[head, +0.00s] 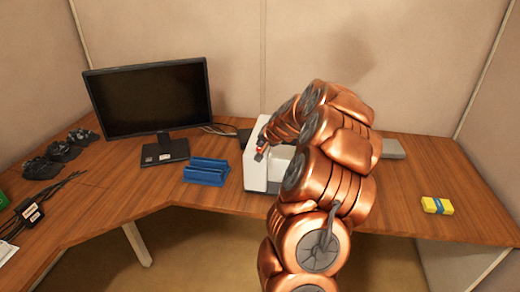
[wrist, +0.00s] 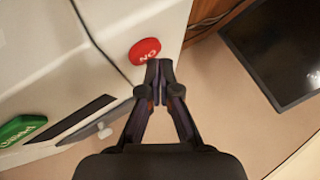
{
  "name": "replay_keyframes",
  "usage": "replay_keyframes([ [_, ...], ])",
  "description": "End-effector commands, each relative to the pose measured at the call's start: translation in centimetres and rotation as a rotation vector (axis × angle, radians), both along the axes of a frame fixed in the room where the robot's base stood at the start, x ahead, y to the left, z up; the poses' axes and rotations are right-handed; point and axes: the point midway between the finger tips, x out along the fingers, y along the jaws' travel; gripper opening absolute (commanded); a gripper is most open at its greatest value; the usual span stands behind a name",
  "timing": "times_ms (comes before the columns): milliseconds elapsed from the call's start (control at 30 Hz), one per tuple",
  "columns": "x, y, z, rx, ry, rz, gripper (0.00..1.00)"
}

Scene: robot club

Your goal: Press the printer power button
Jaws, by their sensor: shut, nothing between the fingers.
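The white printer (head: 256,172) stands on the desk, partly hidden behind my copper-coloured arm. In the wrist view its pale body (wrist: 70,50) fills the upper left. A round red button (wrist: 145,52) with white lettering, apparently upside-down "ON", sits near the printer's edge. A green button (wrist: 22,129) with lettering lies at the far left of that view. My gripper (wrist: 159,68) is shut and empty, its tips just below and right of the red button in the picture. I cannot tell whether they touch it. In the head view my gripper (head: 261,150) is over the printer's left part.
A black monitor (head: 150,98) stands left of the printer; it also shows in the wrist view (wrist: 280,45). A blue holder (head: 206,172) sits between them. A yellow block (head: 437,205) lies on the right. Dark controllers (head: 58,155) and cables lie at the left.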

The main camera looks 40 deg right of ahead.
Motion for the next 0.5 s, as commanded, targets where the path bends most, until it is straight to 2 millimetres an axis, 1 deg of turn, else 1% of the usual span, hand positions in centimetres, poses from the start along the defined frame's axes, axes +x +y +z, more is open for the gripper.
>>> replay_keyframes([
  [500, 0.01, 0.01, -0.56, 0.0, 0.0, 0.0, 0.0],
])
